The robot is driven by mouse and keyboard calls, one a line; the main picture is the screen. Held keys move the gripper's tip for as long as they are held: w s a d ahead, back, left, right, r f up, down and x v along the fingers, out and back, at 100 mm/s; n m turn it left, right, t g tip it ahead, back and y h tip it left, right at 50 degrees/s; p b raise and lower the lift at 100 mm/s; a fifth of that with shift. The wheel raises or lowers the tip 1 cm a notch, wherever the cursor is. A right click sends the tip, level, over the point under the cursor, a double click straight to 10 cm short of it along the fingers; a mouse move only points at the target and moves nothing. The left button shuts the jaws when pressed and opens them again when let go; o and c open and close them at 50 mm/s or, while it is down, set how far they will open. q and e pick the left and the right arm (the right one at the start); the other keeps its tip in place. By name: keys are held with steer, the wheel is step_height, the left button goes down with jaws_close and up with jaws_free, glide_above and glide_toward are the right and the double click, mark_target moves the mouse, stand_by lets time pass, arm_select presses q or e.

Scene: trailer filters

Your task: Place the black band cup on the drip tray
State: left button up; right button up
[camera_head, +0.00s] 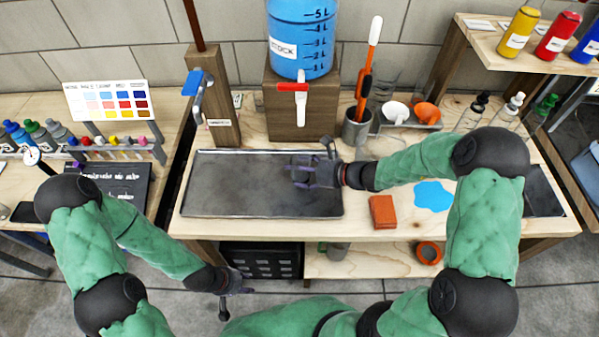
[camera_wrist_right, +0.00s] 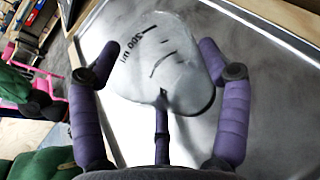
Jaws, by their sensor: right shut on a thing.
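The drip tray (camera_head: 235,190) is a wide, shallow grey metal tray on the wooden bench; its surface also shows in the right wrist view (camera_wrist_right: 255,75). My right gripper (camera_head: 303,173) is over the tray's right part, shut on a clear cup. In the right wrist view the cup (camera_wrist_right: 165,60) lies between the purple fingers, with black "200 ml" lettering and lines. A dark edge shows at its lower right; I cannot tell whether this is the black band, nor whether the cup touches the tray. My left gripper (camera_head: 238,287) hangs low in front of the bench, its fingers unclear.
A blue stock tank (camera_head: 300,40) with a red-handled tap (camera_head: 293,88) stands on a wooden block behind the tray. A wooden post (camera_head: 212,100) stands behind its left part. An orange sponge (camera_head: 382,212) and blue puddle (camera_head: 433,196) lie right. The tray's left part is clear.

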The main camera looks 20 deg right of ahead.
steer(key=shift+r, duration=0.1)
steer(key=o, duration=1.1)
steer(key=shift+c, duration=0.2)
steer(key=p+v, duration=0.4)
steer(key=v, duration=0.8)
